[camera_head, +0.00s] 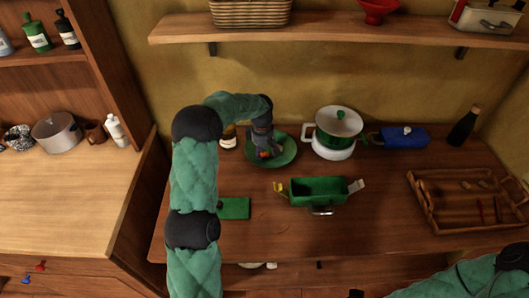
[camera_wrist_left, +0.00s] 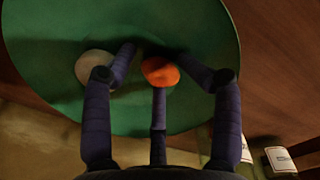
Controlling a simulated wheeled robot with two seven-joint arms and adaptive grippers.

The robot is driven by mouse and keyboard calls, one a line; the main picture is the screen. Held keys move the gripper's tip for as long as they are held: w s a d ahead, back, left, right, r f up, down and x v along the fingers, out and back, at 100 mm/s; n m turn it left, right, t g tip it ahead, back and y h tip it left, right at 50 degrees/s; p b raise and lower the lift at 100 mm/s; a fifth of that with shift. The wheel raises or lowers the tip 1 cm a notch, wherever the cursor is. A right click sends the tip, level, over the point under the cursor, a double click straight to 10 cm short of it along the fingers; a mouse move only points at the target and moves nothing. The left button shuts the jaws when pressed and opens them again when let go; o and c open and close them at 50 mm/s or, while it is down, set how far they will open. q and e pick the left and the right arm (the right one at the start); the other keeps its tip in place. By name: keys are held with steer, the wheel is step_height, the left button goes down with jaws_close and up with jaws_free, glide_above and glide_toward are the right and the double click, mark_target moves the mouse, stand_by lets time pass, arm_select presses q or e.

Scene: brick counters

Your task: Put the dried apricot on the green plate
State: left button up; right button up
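The green plate (camera_head: 286,155) lies on the wooden counter, left of the pot. It fills much of the left wrist view (camera_wrist_left: 60,30). The orange dried apricot (camera_wrist_left: 160,71) shows between my left gripper's fingers, over the plate. It is a small orange spot in the head view (camera_head: 264,154). My left gripper (camera_head: 266,153) points down at the plate, its three dark fingers around the apricot. Whether they press on it, and whether it rests on the plate, I cannot tell. A pale round piece (camera_wrist_left: 93,65) is beside the left finger. My right gripper is out of view.
A green-and-white pot (camera_head: 338,127) and a blue box (camera_head: 404,137) stand right of the plate. A green rectangular container (camera_head: 318,191) is in front. A wooden tray (camera_head: 430,207) and dark bottle (camera_head: 463,128) are at right. A shelf (camera_head: 340,29) hangs above.

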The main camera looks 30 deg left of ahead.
mark_target(263, 153)
arm_select(q)
steer(key=shift+s+d+f, duration=0.2)
steer(key=shift+s+f, duration=0.15)
steer(key=shift+f, duration=0.25)
step_height(263, 153, up, 14)
steer(key=p, duration=0.4)
steer(key=shift+w+a, duration=0.15)
steer(key=shift+a, duration=0.25)
steer(key=shift+f, duration=0.1)
